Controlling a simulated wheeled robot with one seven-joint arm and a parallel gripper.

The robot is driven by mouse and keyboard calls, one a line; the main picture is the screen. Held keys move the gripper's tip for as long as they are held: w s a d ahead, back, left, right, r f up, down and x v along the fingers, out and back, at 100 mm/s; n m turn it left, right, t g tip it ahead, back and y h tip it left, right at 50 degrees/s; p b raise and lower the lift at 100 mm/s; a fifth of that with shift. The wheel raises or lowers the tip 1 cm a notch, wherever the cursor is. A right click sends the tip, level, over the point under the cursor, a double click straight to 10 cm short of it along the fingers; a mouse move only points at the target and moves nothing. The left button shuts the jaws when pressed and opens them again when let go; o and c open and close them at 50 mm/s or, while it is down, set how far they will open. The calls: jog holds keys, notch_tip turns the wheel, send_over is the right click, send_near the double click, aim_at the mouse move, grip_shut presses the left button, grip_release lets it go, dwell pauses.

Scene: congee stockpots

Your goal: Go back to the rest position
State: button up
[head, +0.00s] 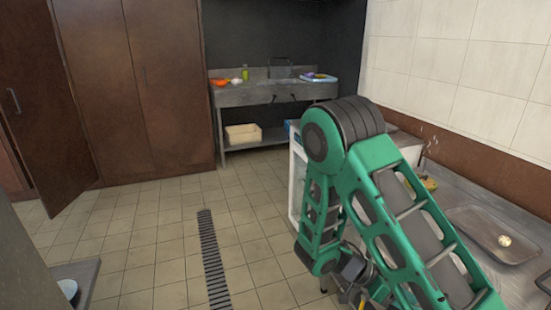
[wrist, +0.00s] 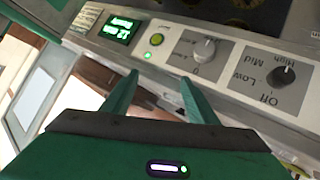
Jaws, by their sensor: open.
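My gripper (wrist: 158,88) is open in the wrist view, its two green fingers apart with nothing between them. A light appliance control panel (wrist: 225,58) lies just beyond the fingertips. It carries a lit green display (wrist: 120,30), a lit green button (wrist: 157,39) and a knob (wrist: 205,49). A second knob (wrist: 281,75) is marked Off, Low, Mid and High. I cannot tell from this angle whether a fingertip touches the panel. In the head view my green arm is folded on the right, and its fingers cannot be made out. No stockpot can be made out clearly.
A steel counter (head: 520,283) with a sunken tray (head: 497,228) runs along the right wall. A sink bench (head: 255,97) stands at the back, with a crate (head: 243,133) below. Brown cabinets (head: 160,90) are at left. The tiled floor (head: 150,230) is clear around a drain grate (head: 212,262).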

jog(key=s+d+r+n+t+y, duration=0.2)
jog(key=s+r+n+y, duration=0.3)
jog(key=s+r, duration=0.3)
jog(key=s+d+r+n+t+y, duration=0.1)
jog(key=s+d+r+n+y, duration=0.1)
jog(key=s+r+n+y, duration=0.3)
jog(key=s+r+y, duration=0.1)
jog(key=s+r, duration=0.3)
jog(key=r, duration=0.4)
jog(key=shift+s+d+r+t+y, duration=0.2)
jog(key=shift+s+r+t+y, duration=0.1)
jog(key=shift+r+t+y, duration=0.1)
